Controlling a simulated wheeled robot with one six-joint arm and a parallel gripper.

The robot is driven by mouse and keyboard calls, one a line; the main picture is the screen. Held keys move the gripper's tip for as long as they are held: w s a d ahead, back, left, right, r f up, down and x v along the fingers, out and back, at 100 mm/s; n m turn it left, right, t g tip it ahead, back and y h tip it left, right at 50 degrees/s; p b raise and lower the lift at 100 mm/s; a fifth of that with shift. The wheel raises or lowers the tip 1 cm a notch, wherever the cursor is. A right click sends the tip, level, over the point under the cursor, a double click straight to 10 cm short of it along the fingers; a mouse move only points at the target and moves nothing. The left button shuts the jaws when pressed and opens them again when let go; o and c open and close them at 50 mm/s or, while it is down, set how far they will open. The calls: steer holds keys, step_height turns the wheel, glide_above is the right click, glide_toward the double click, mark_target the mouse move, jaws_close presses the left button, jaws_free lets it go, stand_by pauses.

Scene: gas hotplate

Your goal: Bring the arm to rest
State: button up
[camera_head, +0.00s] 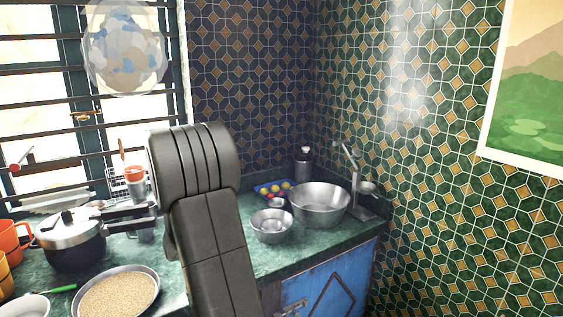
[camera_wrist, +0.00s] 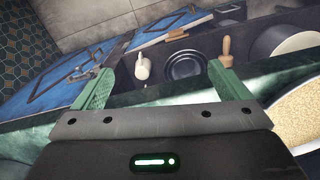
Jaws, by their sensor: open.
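My arm (camera_head: 210,230) rises from the bottom middle of the head view, bent at a thick ribbed joint in front of the counter. I cannot make out my gripper in the head view. In the wrist view my gripper (camera_wrist: 160,78) has its two green fingers wide apart, with nothing held between them.
A pan of grain (camera_head: 118,296) and a pressure cooker (camera_head: 72,243) stand left of my arm. A small steel bowl (camera_head: 272,226) and a large one (camera_head: 320,203) stand right. A blue cabinet door (camera_head: 328,284) is below the counter. The tiled wall bounds the right side.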

steer(key=w+d+f+m, duration=0.1)
steer(key=d+f, duration=0.3)
steer(key=f, duration=0.4)
steer(key=shift+w+d, duration=0.35)
steer(key=shift+w, duration=0.4)
